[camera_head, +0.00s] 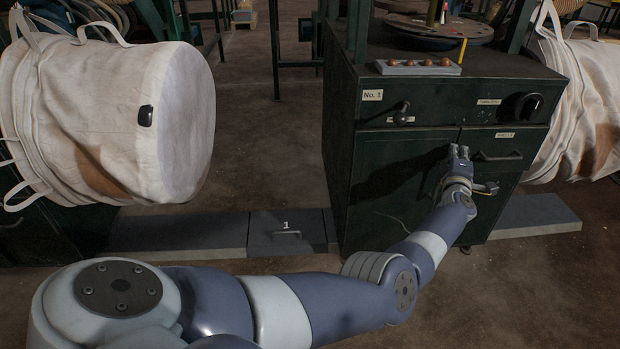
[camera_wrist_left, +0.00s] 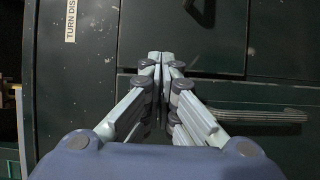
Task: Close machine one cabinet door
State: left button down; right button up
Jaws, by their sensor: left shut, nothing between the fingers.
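Machine one is the dark green cabinet marked "No. 1" (camera_head: 372,95). Its cabinet door (camera_head: 390,180) is the left panel of the lower front and looks flush or nearly flush with the frame; a small gap cannot be ruled out. My left gripper (camera_head: 459,151) is shut and empty at the door's upper right, by the seam with the drawers. Contact cannot be told. My right gripper is out of view.
A drawer marked "SHELLS" with a handle (camera_head: 498,156) is right of the door. A lever (camera_head: 402,112) and a black knob (camera_head: 528,107) sit above. A tray of brown balls (camera_head: 418,67) lies on top. A floor plate marked "1" (camera_head: 287,236) lies beside the cabinet.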

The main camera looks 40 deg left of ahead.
pick_arm(q)
jog(key=shift+w+a+y, duration=0.25)
jog(key=shift+y, duration=0.05)
jog(key=shift+a+r+b, duration=0.1)
jog(key=shift+r+b, duration=0.1)
jog(key=shift+b, duration=0.1)
dwell(0.3)
